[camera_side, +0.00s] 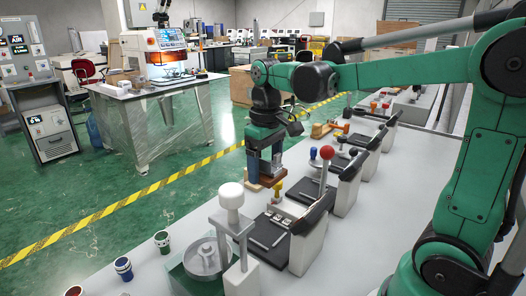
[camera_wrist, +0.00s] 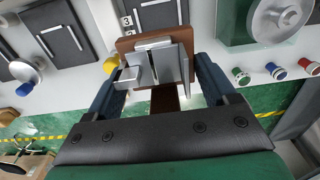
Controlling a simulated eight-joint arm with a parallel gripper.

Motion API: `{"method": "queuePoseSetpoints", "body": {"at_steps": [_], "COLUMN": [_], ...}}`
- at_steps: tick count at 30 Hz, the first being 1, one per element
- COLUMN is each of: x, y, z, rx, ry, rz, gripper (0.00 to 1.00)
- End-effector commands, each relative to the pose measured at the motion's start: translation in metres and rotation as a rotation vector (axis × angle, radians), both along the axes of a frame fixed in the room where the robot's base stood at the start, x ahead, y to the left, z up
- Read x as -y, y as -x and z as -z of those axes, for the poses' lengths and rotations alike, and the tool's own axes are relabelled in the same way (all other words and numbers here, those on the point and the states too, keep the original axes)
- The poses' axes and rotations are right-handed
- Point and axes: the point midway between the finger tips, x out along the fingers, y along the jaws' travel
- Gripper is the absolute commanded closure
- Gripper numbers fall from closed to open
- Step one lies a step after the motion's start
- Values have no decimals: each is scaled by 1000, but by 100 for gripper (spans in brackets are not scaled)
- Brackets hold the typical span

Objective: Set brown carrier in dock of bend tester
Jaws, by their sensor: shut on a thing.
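The brown carrier (camera_wrist: 124,44) is between the fingers of my gripper (camera_wrist: 166,84) in the wrist view, with grey metal pieces (camera_wrist: 158,66) on top of it. In the side view my gripper (camera_side: 265,172) points down, shut on the carrier (camera_side: 272,176), at the floor-side edge of the bench. The carrier looks roughly level; whether it touches the bench is hard to tell. A dark plate (camera_wrist: 158,14) with a light bar shows just beyond the carrier in the wrist view. Several similar stations stand in a row; I cannot tell which is the bend tester.
A red-ball lever (camera_side: 327,153) rises right of my gripper. A white-topped press (camera_side: 231,215) stands nearer the camera. A yellow knob (camera_wrist: 111,65) is close beside the carrier. Coloured buttons (camera_side: 123,267) line the bench edge, with clear grey bench (camera_side: 375,240) behind the stations.

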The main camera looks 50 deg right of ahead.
Motion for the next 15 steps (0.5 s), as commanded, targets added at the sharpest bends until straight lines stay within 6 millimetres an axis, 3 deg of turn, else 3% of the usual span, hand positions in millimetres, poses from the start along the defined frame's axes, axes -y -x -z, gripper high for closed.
{"method": "queuePoseSetpoints", "body": {"at_steps": [9,15], "x": [0,0], "y": [-1,-1], "z": [72,94], "rx": [0,0], "ry": [0,0], "rz": [0,0], "gripper": [82,82]}}
